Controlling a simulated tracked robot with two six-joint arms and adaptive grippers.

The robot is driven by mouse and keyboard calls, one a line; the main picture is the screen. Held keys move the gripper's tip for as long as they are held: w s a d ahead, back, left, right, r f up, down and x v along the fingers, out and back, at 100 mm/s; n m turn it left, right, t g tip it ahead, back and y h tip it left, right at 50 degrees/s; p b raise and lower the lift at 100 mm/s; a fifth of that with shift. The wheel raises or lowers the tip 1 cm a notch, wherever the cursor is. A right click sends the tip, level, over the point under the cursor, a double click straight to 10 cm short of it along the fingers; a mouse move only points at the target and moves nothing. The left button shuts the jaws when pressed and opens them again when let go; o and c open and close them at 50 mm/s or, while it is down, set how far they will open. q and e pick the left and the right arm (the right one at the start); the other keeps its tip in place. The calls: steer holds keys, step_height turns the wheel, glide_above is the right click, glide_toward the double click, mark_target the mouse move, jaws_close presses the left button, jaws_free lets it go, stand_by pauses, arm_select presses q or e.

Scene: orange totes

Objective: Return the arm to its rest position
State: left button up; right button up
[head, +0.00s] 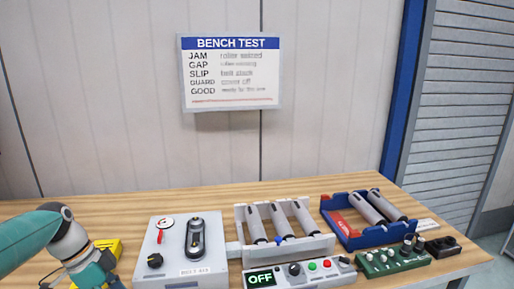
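My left arm (32,238) comes in from the left edge, low over the bench's left end. Its wrist bends down, and my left gripper (100,277) is only partly visible at the bottom edge. Its fingertips are cut off or hidden, so I cannot tell whether it is open or holds anything. A yellow object (108,246) sits right behind the wrist and is partly covered by it. My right arm and gripper are not in view.
On the wooden bench (60,208) stand a grey box (205,262) with a knob, a white frame (318,244) with several rollers, a control panel (318,272) reading OFF, a blue tray (355,238) with two rollers, and a green knob box (395,261). A sign hangs behind.

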arm_select(q)
steer(key=s+d+f+g, duration=0.25)
steer(key=d+f, duration=0.25)
steer(key=f, duration=0.5)
steer(key=s+d+f+g, duration=0.1)
steer(key=s+d+f, duration=0.35)
steer(key=f, duration=0.45)
steer(key=s+d+f+n, duration=0.4)
steer(key=s+d+f, duration=0.1)
steer(key=s+f, duration=0.25)
steer(key=s+d+f+n, duration=0.5)
steer(key=s+f, duration=0.2)
steer(key=s, duration=0.1)
steer(key=w+n+t, duration=0.2)
steer(key=w+n, duration=0.1)
steer(key=w+f+n+t, duration=0.1)
steer(key=n+t, duration=0.1)
steer(key=shift+w+y, duration=0.15)
steer(key=shift+y, duration=0.15)
